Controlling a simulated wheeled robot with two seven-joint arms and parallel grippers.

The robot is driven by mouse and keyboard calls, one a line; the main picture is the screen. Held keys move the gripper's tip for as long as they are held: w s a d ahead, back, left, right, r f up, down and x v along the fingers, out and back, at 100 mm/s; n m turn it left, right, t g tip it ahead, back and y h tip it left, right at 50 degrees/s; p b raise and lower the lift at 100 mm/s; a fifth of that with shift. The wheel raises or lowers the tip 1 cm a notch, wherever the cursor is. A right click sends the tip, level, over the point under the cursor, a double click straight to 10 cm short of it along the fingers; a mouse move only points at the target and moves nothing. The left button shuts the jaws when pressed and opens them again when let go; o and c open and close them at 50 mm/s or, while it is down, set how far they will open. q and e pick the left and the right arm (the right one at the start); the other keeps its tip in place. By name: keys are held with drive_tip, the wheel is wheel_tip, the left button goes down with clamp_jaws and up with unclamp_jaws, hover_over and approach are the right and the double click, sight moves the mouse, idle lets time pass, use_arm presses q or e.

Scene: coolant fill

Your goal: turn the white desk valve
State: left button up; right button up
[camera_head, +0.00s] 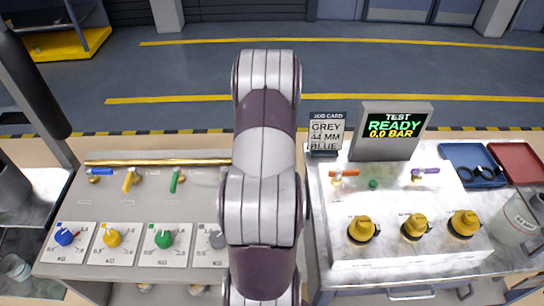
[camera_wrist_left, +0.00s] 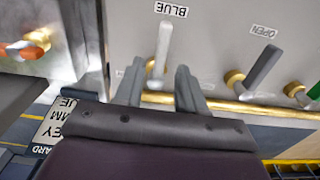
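The white desk valve lever (camera_wrist_left: 164,48) shows in the left wrist view, on a brass fitting (camera_wrist_left: 154,84) by the BLUE label. It points up in that picture, towards the label. My left gripper (camera_wrist_left: 160,76) is open, with one finger on each side of the lever's lower end; narrow gaps seem to show beside it, and contact is unclear. In the head view my left arm covers the white valve and the gripper. My right gripper is in neither view.
A grey lever (camera_wrist_left: 262,68) sits beside the white one. Blue (camera_head: 100,171), yellow (camera_head: 130,179) and green (camera_head: 175,181) levers line the left desk. Coloured dials stand in front. The job card (camera_head: 326,132) and test display (camera_head: 393,130) stand right of my arm.

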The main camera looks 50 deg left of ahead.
use_arm(q)
wheel_tip(320, 180, up, 11)
drive_tip(key=shift+f+b, duration=0.2)
drive_tip(key=shift+b, duration=0.15)
drive_tip(key=d+f+m, duration=0.1)
drive_tip(key=d+m, duration=0.2)
drive_tip(key=d, duration=0.7)
drive_tip(key=d+f+m+t, duration=0.1)
drive_tip(key=d+m, duration=0.3)
drive_tip(key=d, duration=0.7)
drive_tip(key=d+f+m, duration=0.2)
drive_tip(key=d+m, duration=0.2)
drive_tip(key=d, duration=0.6)
drive_tip(key=shift+s+d, duration=0.15)
drive_tip(key=shift+s, duration=0.15)
drive_tip(key=shift+d, duration=0.1)
